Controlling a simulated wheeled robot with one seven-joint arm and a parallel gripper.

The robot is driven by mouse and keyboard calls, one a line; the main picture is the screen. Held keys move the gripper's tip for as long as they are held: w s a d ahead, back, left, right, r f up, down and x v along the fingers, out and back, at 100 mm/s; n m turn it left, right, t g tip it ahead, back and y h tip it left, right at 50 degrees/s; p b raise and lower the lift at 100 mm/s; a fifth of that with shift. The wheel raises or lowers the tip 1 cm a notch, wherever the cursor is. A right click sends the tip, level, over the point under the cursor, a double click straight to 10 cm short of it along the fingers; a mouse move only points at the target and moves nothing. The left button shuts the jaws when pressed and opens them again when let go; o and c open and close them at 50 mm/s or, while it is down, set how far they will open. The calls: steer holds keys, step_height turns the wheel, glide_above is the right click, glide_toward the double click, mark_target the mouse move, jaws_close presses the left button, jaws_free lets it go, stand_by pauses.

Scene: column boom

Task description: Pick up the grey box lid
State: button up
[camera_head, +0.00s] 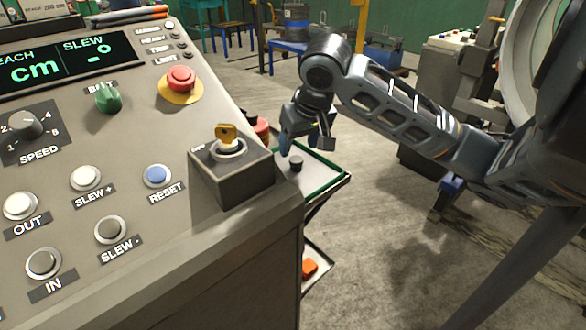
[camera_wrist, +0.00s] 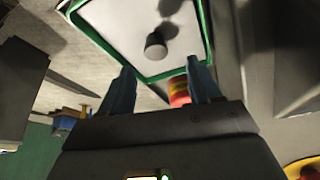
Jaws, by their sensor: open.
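A light grey flat panel (camera_head: 318,178) with a green rim lies beside the console, with a short dark knob (camera_head: 296,163) on it. I cannot tell whether this panel is the grey box lid or a tray surface. In the wrist view the panel (camera_wrist: 120,28) fills the top middle, and the knob (camera_wrist: 155,46) shows just beyond and between my fingertips. My gripper (camera_head: 307,143) is open and empty, above the panel near the knob; its two blue fingers also show in the wrist view (camera_wrist: 160,68). No contact with the knob is visible.
The console (camera_head: 130,240) stands close on the left, with a raised grey key-switch box (camera_head: 232,180) near the panel. A red item (camera_head: 261,127) sits behind that box. An orange piece (camera_head: 309,267) lies on a lower shelf. Open floor (camera_head: 390,270) is to the right.

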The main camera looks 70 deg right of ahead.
mark_target(295, 158)
steer(key=shift+s+x, duration=0.2)
steer(key=shift+x, duration=2.6)
steer(key=shift+d, duration=0.2)
steer(key=shift+c, duration=0.4)
jaws_close()
steer(key=shift+r, duration=0.1)
